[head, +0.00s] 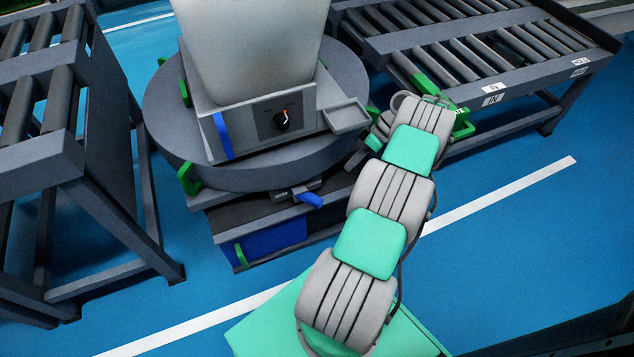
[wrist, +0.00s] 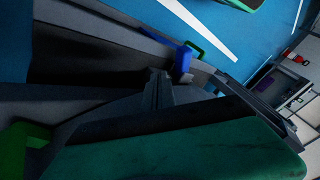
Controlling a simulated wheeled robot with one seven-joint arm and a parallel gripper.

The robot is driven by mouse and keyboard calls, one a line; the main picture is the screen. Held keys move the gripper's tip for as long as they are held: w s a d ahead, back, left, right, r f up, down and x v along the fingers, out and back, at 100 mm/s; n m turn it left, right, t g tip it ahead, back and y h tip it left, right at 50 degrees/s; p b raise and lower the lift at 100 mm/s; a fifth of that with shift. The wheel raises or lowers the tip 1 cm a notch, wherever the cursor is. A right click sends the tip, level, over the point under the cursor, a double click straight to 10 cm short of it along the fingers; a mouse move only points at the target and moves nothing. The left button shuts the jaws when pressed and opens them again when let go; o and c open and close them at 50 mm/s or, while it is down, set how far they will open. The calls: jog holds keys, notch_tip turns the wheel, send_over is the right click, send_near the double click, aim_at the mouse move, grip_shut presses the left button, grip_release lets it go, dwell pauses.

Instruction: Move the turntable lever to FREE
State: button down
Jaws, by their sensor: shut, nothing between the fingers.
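The turntable lever has a blue handle (head: 310,198), under the front edge of the round grey turntable (head: 260,180). It sits on a dark bracket with a small label (head: 281,195) too small to read. The blue handle also shows in the wrist view (wrist: 183,60), just above the middle. My gripper (head: 362,156) is partly hidden by my arm, at the turntable's right edge. It is up and to the right of the lever and appears apart from it. It is shut and empty. Which position the lever is in I cannot tell.
A pale fixture stands on the turntable above a control box with a black knob (head: 281,120). Roller conveyors stand at the left (head: 40,160) and right (head: 480,60). Green brackets (head: 188,180) stick out from the turntable. Blue floor is clear in front.

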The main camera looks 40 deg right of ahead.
aim_at(309, 198)
jog(key=b+x, duration=0.3)
jog(key=x, duration=0.6)
jog(key=shift+a+f, duration=0.1)
jog(key=shift+f, duration=0.05)
jog(key=a, duration=0.1)
jog(key=a+b, duration=0.1)
jog(key=a, duration=0.1)
jog(key=shift+s+a+f, duration=0.15)
jog(key=shift+s+f, duration=0.05)
jog(key=shift+s, duration=0.2)
jog(key=shift+s+a, duration=0.15)
jog(key=shift+a, duration=0.3)
